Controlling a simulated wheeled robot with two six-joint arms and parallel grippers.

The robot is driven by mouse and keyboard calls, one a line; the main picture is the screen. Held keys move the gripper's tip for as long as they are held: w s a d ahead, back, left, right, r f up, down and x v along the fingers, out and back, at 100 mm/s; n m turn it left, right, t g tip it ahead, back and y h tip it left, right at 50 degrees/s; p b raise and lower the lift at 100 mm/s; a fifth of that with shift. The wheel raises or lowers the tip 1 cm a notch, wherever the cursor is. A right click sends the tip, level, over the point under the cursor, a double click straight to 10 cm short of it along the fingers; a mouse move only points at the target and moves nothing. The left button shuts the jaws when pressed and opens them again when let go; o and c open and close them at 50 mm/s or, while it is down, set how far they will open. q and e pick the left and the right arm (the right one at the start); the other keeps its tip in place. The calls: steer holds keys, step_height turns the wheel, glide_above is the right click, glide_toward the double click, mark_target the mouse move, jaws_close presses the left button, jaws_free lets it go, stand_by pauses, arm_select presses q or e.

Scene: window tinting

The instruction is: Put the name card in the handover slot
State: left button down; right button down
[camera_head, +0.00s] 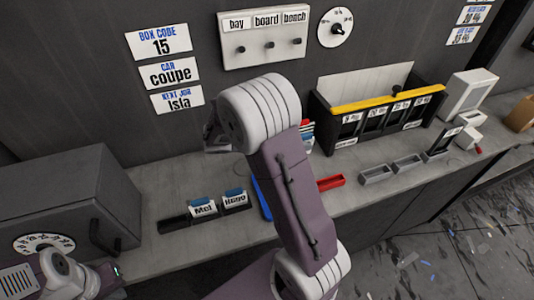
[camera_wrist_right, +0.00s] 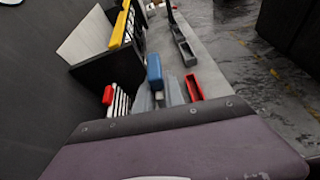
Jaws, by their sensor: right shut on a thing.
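Two name cards with blue tops, Mel (camera_head: 203,208) and Hugo (camera_head: 236,199), stand in dark holders on the bench. An empty dark holder (camera_head: 173,225) is left of them. My right arm crosses the middle of the head view and hides its gripper there. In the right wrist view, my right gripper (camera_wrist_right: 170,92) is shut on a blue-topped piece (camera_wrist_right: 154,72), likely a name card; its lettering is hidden. My left gripper (camera_head: 112,272) is at the lower left, and its jaws are unclear. I cannot tell which holder is the handover slot.
A dark box with a dial (camera_head: 85,200) stands at the left. A red tray (camera_head: 330,182), grey trays (camera_head: 376,175) and a black rack with a yellow bar (camera_head: 385,103) are at the right. A wall sign reads "Next job Isla" (camera_head: 177,99).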

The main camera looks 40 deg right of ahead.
steer(key=shift+w+a+n, duration=0.15)
steer(key=shift+w+n, duration=0.15)
steer(key=shift+w, duration=0.15)
steer(key=shift+w+a+r+n, duration=0.15)
steer(key=shift+a+n, duration=0.15)
steer(key=shift+a, duration=0.4)
steer(key=shift+w+a+f, duration=0.25)
steer(key=shift+w+f, duration=1.65)
steer(key=shift+w+a+f, duration=0.3)
steer(key=shift+w+f, duration=1.55)
steer(key=shift+w, duration=0.1)
steer(key=shift+w+a+f, duration=0.25)
steer(key=shift+w+f, duration=1.65)
steer(key=shift+s, duration=0.1)
steer(key=shift+f, duration=0.15)
steer(key=c, duration=1.4)
jaws_free()
steer(key=shift+c, duration=0.2)
